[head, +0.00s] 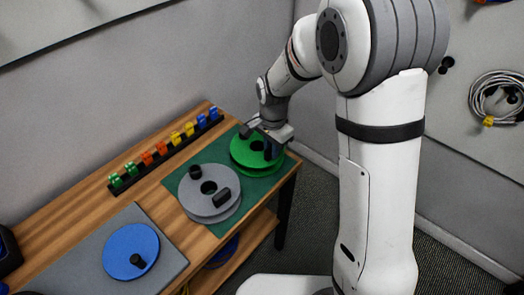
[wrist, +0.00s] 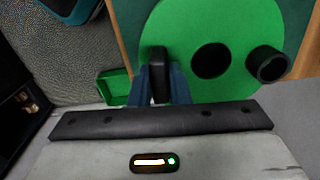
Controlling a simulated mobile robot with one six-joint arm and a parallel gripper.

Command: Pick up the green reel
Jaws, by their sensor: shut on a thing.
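The green reel (head: 240,154) is at the right end of the wooden table, over a dark green mat (head: 262,184). It has a dark centre hole and black grips on its top face. In the wrist view the reel (wrist: 225,22) fills the upper right. A second black round knob (wrist: 267,64) stands free. I cannot tell whether the reel touches the mat.
A grey reel (head: 201,203) lies just left of the green one. A blue reel (head: 122,243) lies on a grey mat (head: 65,268) at front left. A rack of coloured clips (head: 161,157) runs along the wall. A coiled cable (head: 480,99) hangs at right.

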